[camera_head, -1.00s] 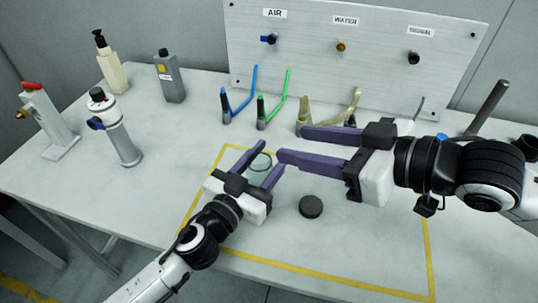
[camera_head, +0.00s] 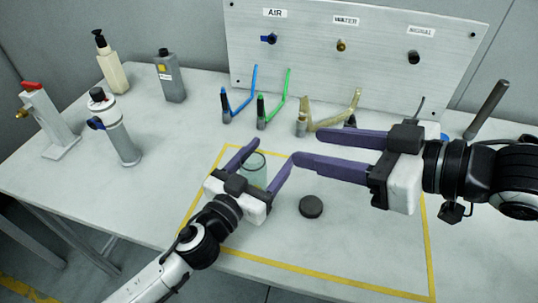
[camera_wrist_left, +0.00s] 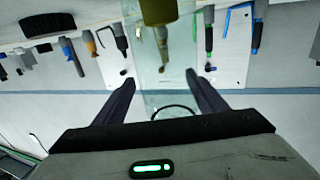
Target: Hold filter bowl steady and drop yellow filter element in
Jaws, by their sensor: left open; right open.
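The clear filter bowl (camera_head: 254,168) stands upright on the table inside the yellow outline. My left gripper (camera_head: 272,153) is open, with one finger on each side of the bowl. The left wrist view, which is upside down, shows the clear bowl (camera_wrist_left: 150,95) between the fingers, with gaps beside it. In the head view my left gripper hides the bowl's lower part. My right gripper (camera_head: 308,146) is open and empty, right of the bowl.
A black round cap (camera_head: 311,206) lies right of the bowl. Blue, green and tan hoses (camera_head: 335,122) stand before the panel (camera_head: 300,45). Bottles (camera_head: 171,78) and a regulator unit (camera_head: 118,135) stand at the left. The front of the marked area is clear.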

